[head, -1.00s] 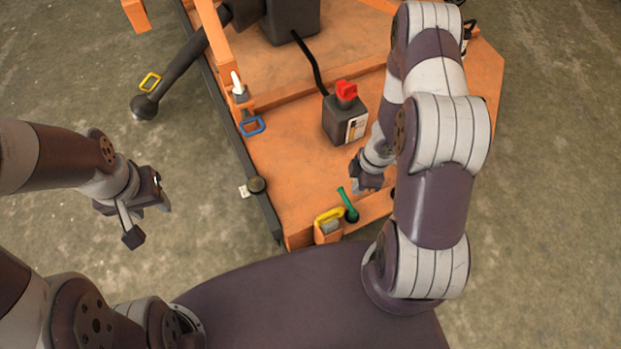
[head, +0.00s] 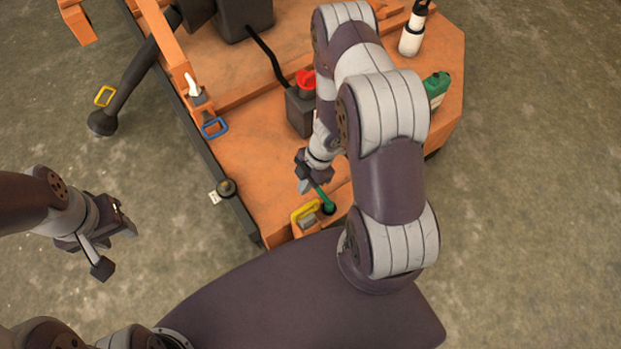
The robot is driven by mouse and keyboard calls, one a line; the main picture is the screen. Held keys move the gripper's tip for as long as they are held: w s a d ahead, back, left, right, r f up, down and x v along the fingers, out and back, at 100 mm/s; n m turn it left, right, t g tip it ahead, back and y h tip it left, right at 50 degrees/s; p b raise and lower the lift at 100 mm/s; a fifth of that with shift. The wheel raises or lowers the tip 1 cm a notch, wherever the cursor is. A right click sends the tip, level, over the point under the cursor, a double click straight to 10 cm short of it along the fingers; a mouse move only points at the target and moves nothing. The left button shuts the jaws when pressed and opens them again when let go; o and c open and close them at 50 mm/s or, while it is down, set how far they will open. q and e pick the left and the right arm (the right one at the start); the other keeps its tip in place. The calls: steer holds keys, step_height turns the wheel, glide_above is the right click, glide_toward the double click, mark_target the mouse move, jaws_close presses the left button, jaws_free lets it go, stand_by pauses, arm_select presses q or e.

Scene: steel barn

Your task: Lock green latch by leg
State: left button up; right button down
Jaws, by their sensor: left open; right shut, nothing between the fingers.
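The green latch (head: 326,201) is a small green lever at the near edge of the orange platform (head: 236,160), beside a yellow handle (head: 305,212). My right gripper (head: 304,184) is shut with nothing in it, just above and left of the lever's upper end. The fingertips look very close to the lever, but I cannot tell whether they touch it. My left gripper (head: 118,249) is open and empty over the concrete floor, left of the platform. A dark leg (head: 140,82) with a round foot extends from the platform's far left side.
A dark box with a red knob (head: 306,80) stands behind my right gripper. A green canister (head: 437,88) and a white bottle (head: 411,38) stand at the right.

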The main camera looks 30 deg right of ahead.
mark_target(322, 195)
arm_select(q)
step_height(322, 195, down, 3)
steer(key=shift+b, duration=0.95)
arm_select(e)
steer(key=d+f, duration=0.1)
steer(key=f, duration=0.1)
steer(key=d+f, duration=0.1)
steer(key=f, duration=0.1)
steer(key=shift+w+d, duration=0.1)
steer(key=shift+d, duration=0.25)
arm_select(q)
steer(key=shift+d+r, duration=0.1)
